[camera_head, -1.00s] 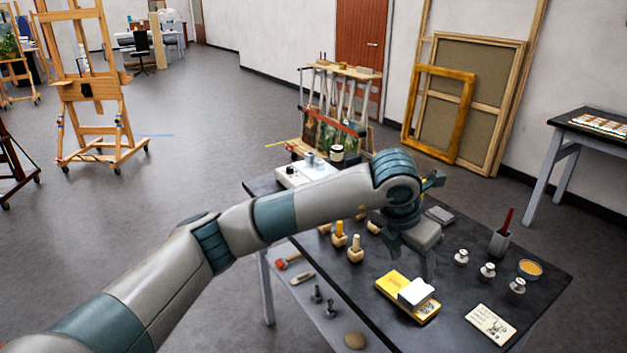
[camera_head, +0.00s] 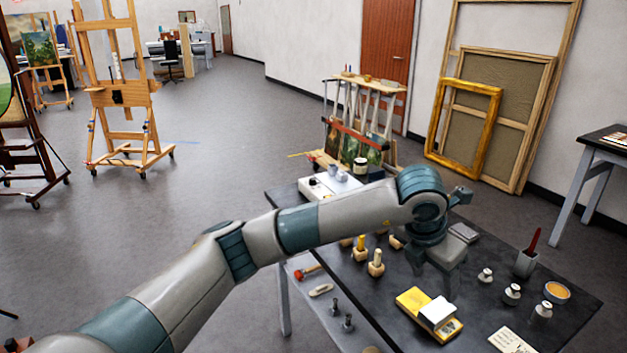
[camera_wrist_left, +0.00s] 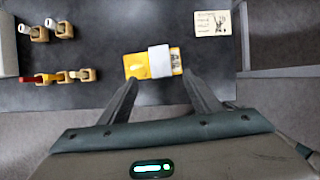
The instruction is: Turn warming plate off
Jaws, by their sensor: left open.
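The warming plate looks to be the low white box (camera_head: 322,190) at the far left end of the dark table (camera_head: 478,342) in the head view. Small pots stand on it, and a small dark spot shows on its front; its setting is too small to read. In the left wrist view a pale edge at the far left (camera_wrist_left: 8,50) may be the same box. My left gripper (camera_head: 450,284) hangs over the middle of the table, pointing down, well to the right of the box. In the wrist view my left gripper (camera_wrist_left: 163,88) is open and empty, its fingers apart. My right gripper is out of view.
A yellow box with a white block (camera_head: 430,313) lies below the gripper. Wooden blocks holding tools (camera_head: 376,263) stand between it and the white box. Small weights (camera_head: 512,293), an orange dish (camera_head: 557,292) and a card (camera_head: 510,340) lie to the right. Easels stand at left.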

